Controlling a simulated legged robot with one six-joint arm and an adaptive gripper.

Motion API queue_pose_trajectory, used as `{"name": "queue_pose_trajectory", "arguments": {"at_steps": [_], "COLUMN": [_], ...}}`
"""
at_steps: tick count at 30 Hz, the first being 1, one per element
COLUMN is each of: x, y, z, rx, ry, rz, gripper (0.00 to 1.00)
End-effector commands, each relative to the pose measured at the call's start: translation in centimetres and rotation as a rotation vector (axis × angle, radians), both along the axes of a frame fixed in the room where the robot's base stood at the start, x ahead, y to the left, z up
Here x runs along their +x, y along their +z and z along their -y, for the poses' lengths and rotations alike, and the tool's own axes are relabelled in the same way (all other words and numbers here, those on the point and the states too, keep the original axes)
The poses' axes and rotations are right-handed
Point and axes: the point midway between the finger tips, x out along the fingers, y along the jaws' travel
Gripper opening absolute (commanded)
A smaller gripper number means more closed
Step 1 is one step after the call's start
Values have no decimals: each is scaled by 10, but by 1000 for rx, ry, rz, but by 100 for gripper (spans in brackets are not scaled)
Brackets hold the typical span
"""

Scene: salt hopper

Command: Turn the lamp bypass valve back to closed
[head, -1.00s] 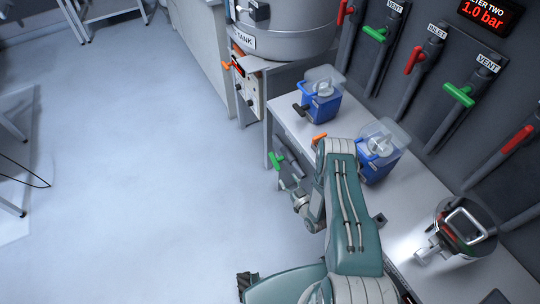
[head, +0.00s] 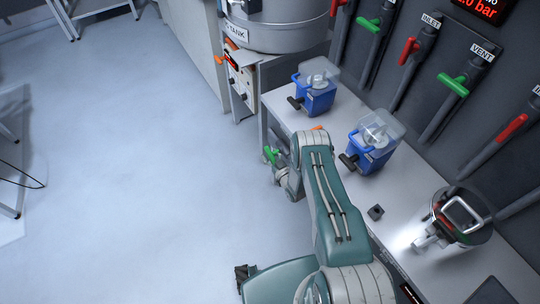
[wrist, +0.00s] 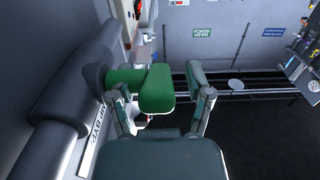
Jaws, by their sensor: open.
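The lamp bypass valve's green handle (wrist: 157,90) is large in the wrist view, on a grey pipe (wrist: 48,110) carrying a partly readable "LAMP BYP" label (wrist: 92,142). In the head view the green handle (head: 270,156) shows below the bench edge, left of my arm. My gripper (wrist: 160,88) is open at the handle. Its right finger (wrist: 196,75) stands apart from the handle with a gap. Its left finger is mostly hidden by the green handle, so I cannot tell whether they touch. In the head view my gripper (head: 284,178) is partly hidden by my arm.
The bench (head: 285,105) bears two blue boxes with clear lids (head: 314,101) (head: 366,155) and a lit metal vessel (head: 458,220). Wall pipes with red and green handles (head: 454,85) stand behind. A large tank (head: 285,25) is at the top. Open floor (head: 130,150) lies left.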

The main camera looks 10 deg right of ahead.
Motion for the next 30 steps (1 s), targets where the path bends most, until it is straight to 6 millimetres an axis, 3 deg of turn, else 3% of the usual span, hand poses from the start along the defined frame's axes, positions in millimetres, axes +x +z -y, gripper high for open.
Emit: {"name": "queue_pose_trajectory", "arguments": {"at_steps": [6, 7, 11, 22, 30], "x": [0, 0, 0, 1, 0], "y": [0, 0, 0, 0, -1], "z": [0, 0, 0, 0, 0], "rx": [0, 0, 0, 5, 46], "ry": [0, 0, 0, 0, 1], "rz": [-1, -1, 0, 19, 144], "gripper": [66, 57, 0, 0, 0]}}
